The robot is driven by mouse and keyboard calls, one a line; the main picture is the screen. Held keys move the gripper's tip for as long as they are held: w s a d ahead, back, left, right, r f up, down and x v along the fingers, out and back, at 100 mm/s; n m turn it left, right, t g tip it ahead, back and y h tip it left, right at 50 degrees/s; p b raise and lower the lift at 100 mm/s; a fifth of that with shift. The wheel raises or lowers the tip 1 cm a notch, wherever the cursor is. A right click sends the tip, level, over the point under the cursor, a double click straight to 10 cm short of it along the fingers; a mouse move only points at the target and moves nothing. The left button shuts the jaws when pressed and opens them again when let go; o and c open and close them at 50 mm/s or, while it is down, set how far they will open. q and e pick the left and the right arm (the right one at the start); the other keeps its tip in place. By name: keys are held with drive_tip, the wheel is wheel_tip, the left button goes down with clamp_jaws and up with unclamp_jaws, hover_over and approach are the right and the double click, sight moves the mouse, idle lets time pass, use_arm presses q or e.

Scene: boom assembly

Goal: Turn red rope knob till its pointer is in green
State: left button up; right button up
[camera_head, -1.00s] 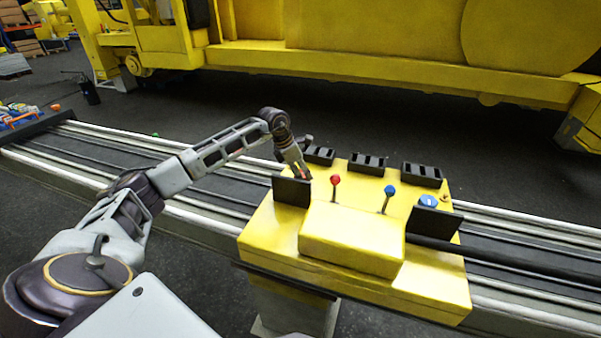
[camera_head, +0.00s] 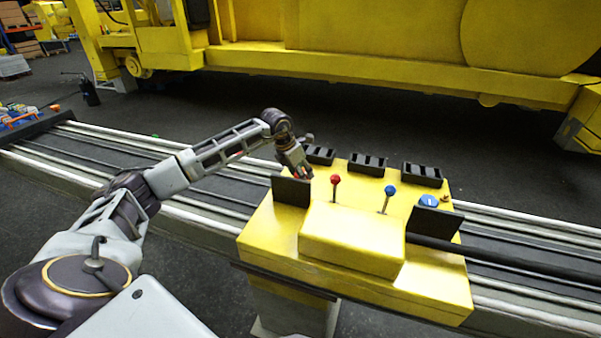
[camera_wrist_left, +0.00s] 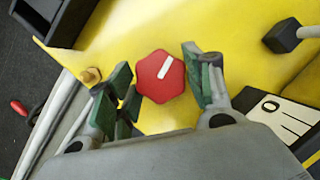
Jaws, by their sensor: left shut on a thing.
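The red rope knob (camera_wrist_left: 160,77) is a red hexagon with a white pointer mark, in the middle of the left wrist view. The mark slants towards the upper right in that view. My left gripper (camera_wrist_left: 162,84) has its green-padded fingers on either side of the knob and is shut on it. In the head view my left gripper (camera_head: 302,172) is at the back left of the yellow console (camera_head: 260,235), behind a black upright plate, and the knob is mostly hidden there. No green zone is clearly seen around the knob. My right gripper is not in view.
A red-topped lever (camera_head: 335,180) and a blue-topped lever (camera_head: 390,190) stand upright right of my gripper. A blue knob (camera_head: 428,201) is further right. Black slotted blocks (camera_head: 368,163) line the console's back edge. Black plates (camera_head: 291,191) stand at both sides.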

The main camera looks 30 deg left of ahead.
use_arm(q)
drive_tip(key=o, duration=1)
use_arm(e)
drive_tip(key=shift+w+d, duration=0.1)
use_arm(q)
drive_tip(key=shift+v, duration=6.05)
drive_tip(key=shift+d, duration=0.1)
wheel_tip(320, 180, up, 9)
drive_tip(key=p, duration=0.9)
drive_tip(key=shift+r, duration=0.1)
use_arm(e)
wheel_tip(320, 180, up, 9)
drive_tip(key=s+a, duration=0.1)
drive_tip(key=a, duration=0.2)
